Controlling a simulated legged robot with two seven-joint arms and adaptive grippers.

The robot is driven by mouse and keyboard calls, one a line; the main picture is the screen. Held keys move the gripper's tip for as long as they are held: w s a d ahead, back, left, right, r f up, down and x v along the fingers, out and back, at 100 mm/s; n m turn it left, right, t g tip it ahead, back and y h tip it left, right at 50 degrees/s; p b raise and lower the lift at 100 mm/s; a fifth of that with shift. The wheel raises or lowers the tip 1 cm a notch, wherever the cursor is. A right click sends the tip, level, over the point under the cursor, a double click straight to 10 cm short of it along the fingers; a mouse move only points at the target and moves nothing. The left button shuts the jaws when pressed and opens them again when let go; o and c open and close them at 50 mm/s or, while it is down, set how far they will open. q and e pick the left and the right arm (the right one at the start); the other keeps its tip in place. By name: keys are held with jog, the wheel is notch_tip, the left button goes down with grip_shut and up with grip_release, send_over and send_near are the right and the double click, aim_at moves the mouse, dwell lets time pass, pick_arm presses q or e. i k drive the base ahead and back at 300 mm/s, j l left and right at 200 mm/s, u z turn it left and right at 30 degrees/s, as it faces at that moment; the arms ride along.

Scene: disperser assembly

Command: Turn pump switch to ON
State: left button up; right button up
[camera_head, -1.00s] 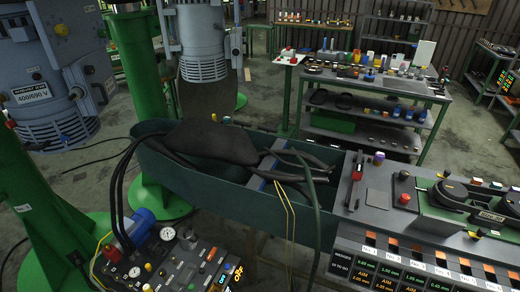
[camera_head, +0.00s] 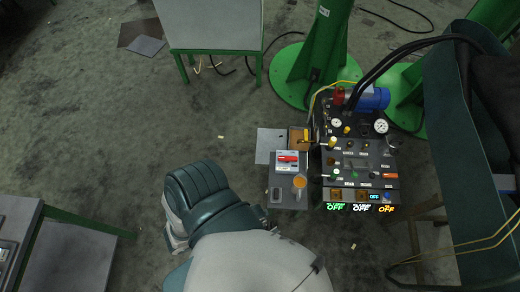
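The control panel (camera_head: 352,158) stands right of centre, with gauges, small knobs and switches. Along its front edge are three lit readouts, green (camera_head: 335,207), white (camera_head: 361,208) and orange (camera_head: 386,209), each appearing to read OFF. A small cyan readout (camera_head: 375,197) also appears to read OFF. An orange-red switch (camera_head: 390,176) sits on the panel's right side. The switch labels are too small to read, so I cannot tell which is the pump switch. A blue motor-like pump (camera_head: 373,98) sits behind the panel. Neither gripper shows; only a teal and white part of my body is visible low in the middle.
A small side tray (camera_head: 287,200) left of the panel holds a white box with a red switch (camera_head: 288,158) and an orange-topped cup (camera_head: 299,182). A green trough (camera_head: 455,130) and black hoses (camera_head: 405,47) are at right. A grey table (camera_head: 210,25) stands behind; open floor lies left.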

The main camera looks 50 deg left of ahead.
aim_at(294, 159)
jog(key=j+u, duration=0.1)
jog(key=u, duration=0.65)
jog(key=j+u, duration=0.15)
jog(key=u, duration=0.25)
